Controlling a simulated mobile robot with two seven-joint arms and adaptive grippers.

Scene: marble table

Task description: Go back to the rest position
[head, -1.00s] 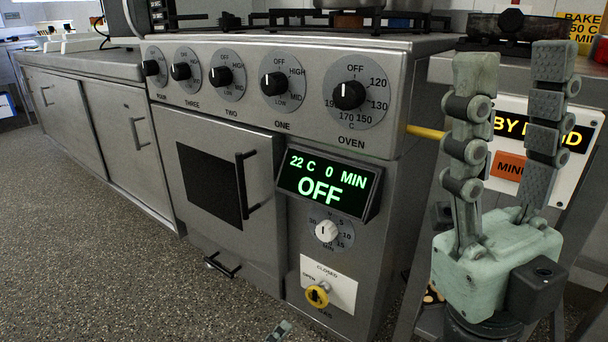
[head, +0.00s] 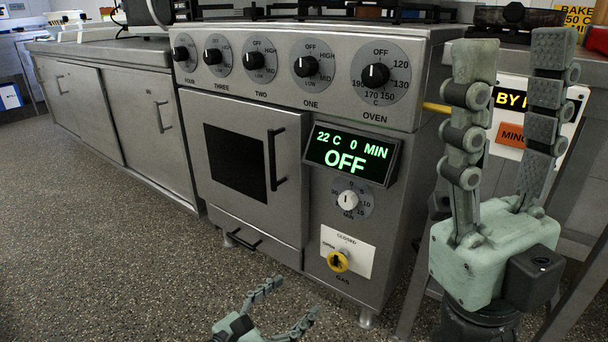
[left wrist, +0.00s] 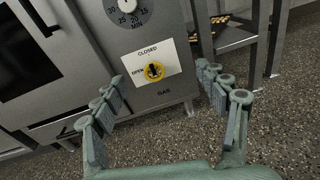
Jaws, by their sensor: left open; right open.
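My right gripper (head: 515,150) stands upright at the right of the head view, its fingers apart and nothing between them. My left gripper (head: 275,305) shows at the bottom middle of the head view, low over the floor, open and empty. In the left wrist view my left gripper (left wrist: 163,103) has its fingers spread. Beyond them is the yellow gas knob (left wrist: 153,71) on its white plate, apart from the fingers. The gas knob (head: 338,261) also shows low on the stove front in the head view.
The steel stove (head: 290,150) has a row of dials and a green display (head: 350,154) reading OFF. Its oven door (head: 238,165) is shut. Steel cabinets (head: 105,120) stand at left. A side table with a sign (head: 512,115) is behind my right gripper. The speckled floor (head: 110,260) is clear.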

